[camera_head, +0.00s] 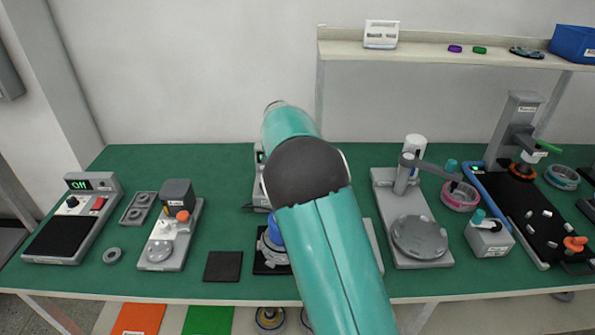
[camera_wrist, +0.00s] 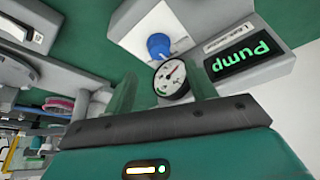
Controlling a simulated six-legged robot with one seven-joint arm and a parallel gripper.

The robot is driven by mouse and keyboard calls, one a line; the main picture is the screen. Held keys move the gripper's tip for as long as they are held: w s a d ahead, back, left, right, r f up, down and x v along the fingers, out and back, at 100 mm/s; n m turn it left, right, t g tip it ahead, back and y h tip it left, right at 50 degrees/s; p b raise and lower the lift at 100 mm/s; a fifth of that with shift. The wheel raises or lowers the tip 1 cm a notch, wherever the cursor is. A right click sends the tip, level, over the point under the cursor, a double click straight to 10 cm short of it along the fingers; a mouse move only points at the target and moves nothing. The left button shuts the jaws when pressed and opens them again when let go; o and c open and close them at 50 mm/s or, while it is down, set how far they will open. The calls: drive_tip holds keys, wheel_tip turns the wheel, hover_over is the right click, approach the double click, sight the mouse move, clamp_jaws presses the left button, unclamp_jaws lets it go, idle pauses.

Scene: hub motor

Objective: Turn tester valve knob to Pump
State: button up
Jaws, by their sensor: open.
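The tester (camera_wrist: 125,35) shows in the wrist view as a pale grey body with a blue valve knob (camera_wrist: 158,45). A white round gauge (camera_wrist: 172,78) sits close to the knob. The tester's display (camera_wrist: 241,55) reads "Pump" in green letters, upside down in this view. My gripper (camera_wrist: 162,77) is open and empty, with its two greenish fingers apart. The knob appears just beyond the gap between the fingertips, and no contact shows. In the head view my teal arm hides most of the middle of the bench, and my gripper is not visible there.
The green bench (camera_head: 130,275) holds a unit with an "Off" display (camera_head: 90,183) at left and a press with a round plate (camera_head: 420,237) right of my arm. A black conveyor-like unit (camera_head: 515,205) stands farther right. A shelf (camera_head: 420,51) runs along the wall behind.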

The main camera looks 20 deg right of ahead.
drive_tip(key=v, duration=0.6)
drive_tip(key=s+r+n+y, duration=0.1)
drive_tip(key=s+r, duration=0.3)
drive_tip(key=s, duration=0.3)
drive_tip(key=s+r+n+t+y, duration=0.1)
drive_tip(key=s+r+n, duration=0.15)
drive_tip(key=s, duration=0.55)
drive_tip(key=s+r+n+y, duration=0.1)
drive_tip(key=s+r, duration=0.3)
drive_tip(key=s, duration=0.3)
drive_tip(key=s+a+f+n, duration=0.1)
drive_tip(key=s+a+n, duration=0.1)
drive_tip(key=s, duration=0.8)
drive_tip(key=s+a+f+n+t, duration=0.1)
drive_tip(key=s+a+f+n, duration=0.1)
drive_tip(key=s, duration=0.8)
drive_tip(key=shift+f, duration=0.3)
drive_tip(key=shift+s, duration=0.1)
